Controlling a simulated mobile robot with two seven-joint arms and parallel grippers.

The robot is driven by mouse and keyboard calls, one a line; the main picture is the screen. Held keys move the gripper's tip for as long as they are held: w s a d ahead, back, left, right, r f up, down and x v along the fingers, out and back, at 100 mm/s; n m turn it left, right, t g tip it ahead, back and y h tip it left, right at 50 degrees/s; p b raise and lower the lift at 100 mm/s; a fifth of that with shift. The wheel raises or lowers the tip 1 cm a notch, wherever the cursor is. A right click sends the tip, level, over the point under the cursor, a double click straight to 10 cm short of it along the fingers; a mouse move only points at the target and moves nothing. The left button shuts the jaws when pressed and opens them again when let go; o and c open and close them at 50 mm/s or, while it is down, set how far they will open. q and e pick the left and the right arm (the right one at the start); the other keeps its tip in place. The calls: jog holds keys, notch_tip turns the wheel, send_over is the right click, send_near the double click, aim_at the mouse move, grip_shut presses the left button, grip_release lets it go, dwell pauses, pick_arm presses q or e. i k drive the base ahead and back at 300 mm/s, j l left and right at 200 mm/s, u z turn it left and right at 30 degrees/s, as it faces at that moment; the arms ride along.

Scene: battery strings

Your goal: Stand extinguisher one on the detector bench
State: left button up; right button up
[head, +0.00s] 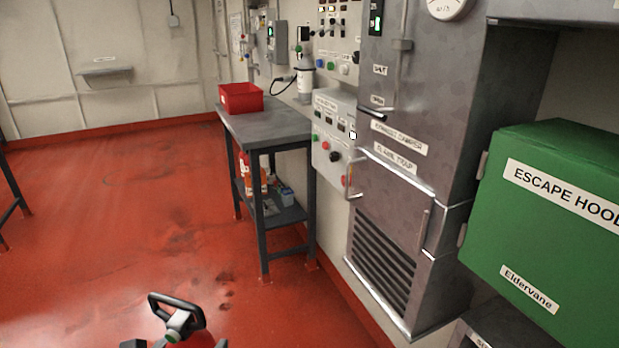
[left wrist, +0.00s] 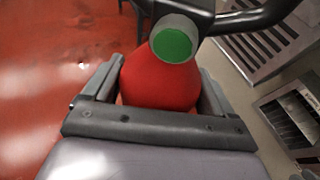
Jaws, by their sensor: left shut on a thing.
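A red fire extinguisher (head: 197,338) with a black handle and a round green-faced gauge shows at the bottom edge of the head view, its lower body cut off. It fills the middle of the left wrist view (left wrist: 160,85). My left gripper (head: 176,344) is shut around its red body; the fingers (left wrist: 158,95) lie on either side. No number is readable on it. A grey metal bench (head: 275,125) with dark legs stands ahead against the right wall; whether it is the detector bench, I cannot tell. My right gripper is not in view.
A red bin (head: 240,98) stands on the bench's far left corner; the front of its top is clear. Its lower shelf (head: 285,215) holds another red extinguisher (head: 258,180) and small items. Grey cabinets (head: 400,180) and a green escape hood box (head: 550,220) line the right. Red floor lies open.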

aim_at(257, 126)
jog(key=i+j+u, duration=0.3)
jog(key=u, duration=0.15)
jog(key=i+j+u, duration=0.1)
jog(key=i+u, duration=0.45)
jog(key=i, duration=0.5)
jog(key=i+j+z, duration=0.3)
jog(key=i, duration=0.25)
jog(key=i+j+z, duration=0.2)
jog(key=i+z, duration=0.25)
jog(key=i+j+z, duration=0.35)
jog(key=z, duration=0.15)
jog(key=i+j+z, duration=0.45)
jog(key=k+j, duration=0.05)
